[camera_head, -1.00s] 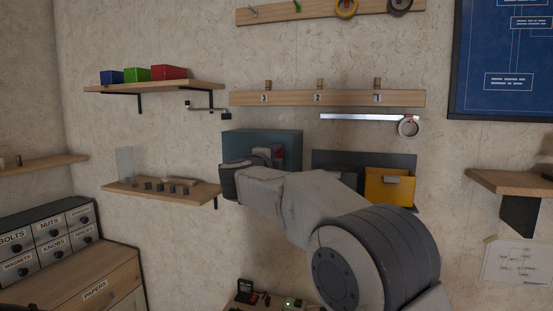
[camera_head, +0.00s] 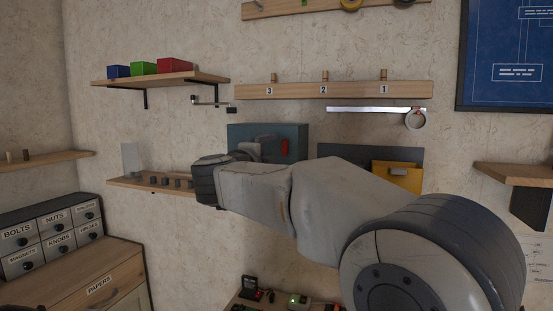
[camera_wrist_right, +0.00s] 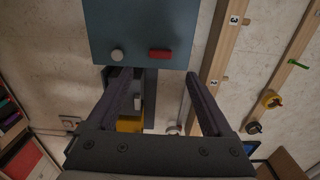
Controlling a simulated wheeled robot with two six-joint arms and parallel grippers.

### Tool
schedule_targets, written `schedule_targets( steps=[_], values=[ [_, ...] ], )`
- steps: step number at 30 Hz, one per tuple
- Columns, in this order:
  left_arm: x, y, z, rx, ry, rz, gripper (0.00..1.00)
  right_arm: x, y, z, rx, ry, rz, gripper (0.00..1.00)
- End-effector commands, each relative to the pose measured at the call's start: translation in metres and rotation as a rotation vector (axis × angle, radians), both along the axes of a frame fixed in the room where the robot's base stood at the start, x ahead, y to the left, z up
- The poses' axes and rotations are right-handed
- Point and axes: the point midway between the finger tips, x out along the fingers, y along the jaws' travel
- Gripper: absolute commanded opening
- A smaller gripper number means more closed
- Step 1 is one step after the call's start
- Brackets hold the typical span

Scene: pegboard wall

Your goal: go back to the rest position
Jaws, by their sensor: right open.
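My right gripper (camera_head: 262,148) is small and partly hidden by its own wrist in the head view, in front of the blue-grey box (camera_head: 297,130) on the wall. In the right wrist view my right gripper (camera_wrist_right: 158,73) has its two dark fingers spread wide with nothing between them. The box (camera_wrist_right: 140,25), with a round knob and a red handle (camera_wrist_right: 160,53), stands beyond the fingertips. My left gripper is not in view.
A yellow bin (camera_head: 398,176) sits on the wall behind my right forearm. A wooden peg rail (camera_head: 350,90), a metal bar with a tape roll (camera_head: 415,120) and shelves (camera_head: 160,80) surround it. Drawers (camera_head: 50,238) stand at lower left.

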Motion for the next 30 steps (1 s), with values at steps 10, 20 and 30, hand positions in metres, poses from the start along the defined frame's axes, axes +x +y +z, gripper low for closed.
schedule_targets(
  steps=[10, 20, 30],
  values=[
    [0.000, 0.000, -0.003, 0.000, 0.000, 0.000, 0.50, -0.013, 0.004, 0.000, -0.001, 0.000, 0.000, 0.85],
    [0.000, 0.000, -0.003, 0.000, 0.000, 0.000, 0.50, 0.008, -0.015, -0.017, -0.214, 0.015, 0.094, 0.85],
    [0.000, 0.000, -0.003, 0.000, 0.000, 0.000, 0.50, -0.029, -0.091, -0.223, -0.944, 0.502, 0.638, 0.85]
  ],
)
